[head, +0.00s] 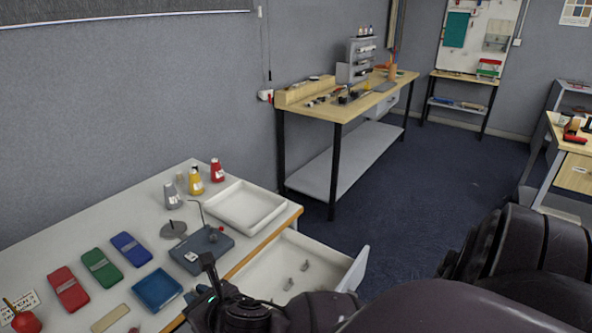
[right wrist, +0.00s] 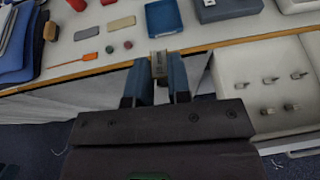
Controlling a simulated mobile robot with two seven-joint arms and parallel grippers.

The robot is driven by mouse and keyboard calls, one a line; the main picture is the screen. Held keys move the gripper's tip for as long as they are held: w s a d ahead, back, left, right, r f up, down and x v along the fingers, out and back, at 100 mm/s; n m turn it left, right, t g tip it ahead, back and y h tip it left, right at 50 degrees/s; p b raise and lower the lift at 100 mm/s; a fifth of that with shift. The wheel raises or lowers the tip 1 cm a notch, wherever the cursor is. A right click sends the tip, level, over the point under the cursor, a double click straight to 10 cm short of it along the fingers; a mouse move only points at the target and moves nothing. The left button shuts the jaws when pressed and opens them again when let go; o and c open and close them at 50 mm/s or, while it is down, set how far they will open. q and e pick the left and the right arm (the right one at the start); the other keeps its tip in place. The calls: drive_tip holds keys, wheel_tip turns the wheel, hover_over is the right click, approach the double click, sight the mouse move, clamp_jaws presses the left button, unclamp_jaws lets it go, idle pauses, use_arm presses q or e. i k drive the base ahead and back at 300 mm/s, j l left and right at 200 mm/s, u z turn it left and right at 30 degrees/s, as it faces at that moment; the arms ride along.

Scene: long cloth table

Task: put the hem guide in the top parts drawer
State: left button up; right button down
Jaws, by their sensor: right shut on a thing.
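My right gripper (head: 205,288) is at the near edge of the white-topped table (head: 40,270). In the right wrist view, its two blue fingers (right wrist: 160,78) are shut on a small pale metal piece, seemingly the hem guide (right wrist: 159,62). The held piece is hard to make out in the head view. An open white drawer (head: 355,268) sticks out of the table's front, to the right of the gripper. It also shows in the right wrist view (right wrist: 232,78), with several small grey metal pieces inside. My left gripper is not in view.
On the table are a blue tray (head: 157,290), a blue-grey device (head: 203,250), a white tray (head: 245,207), coloured cases (head: 102,266) and bottles (head: 195,182). A bench with a small grey drawer cabinet (head: 358,50) stands farther back. Blue floor lies clear between.

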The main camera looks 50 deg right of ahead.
sight(334, 273)
drive_tip(key=k+l, duration=0.1)
drive_tip(key=l, duration=0.85)
drive_tip(key=k+l, duration=0.1)
drive_tip(key=l, duration=0.85)
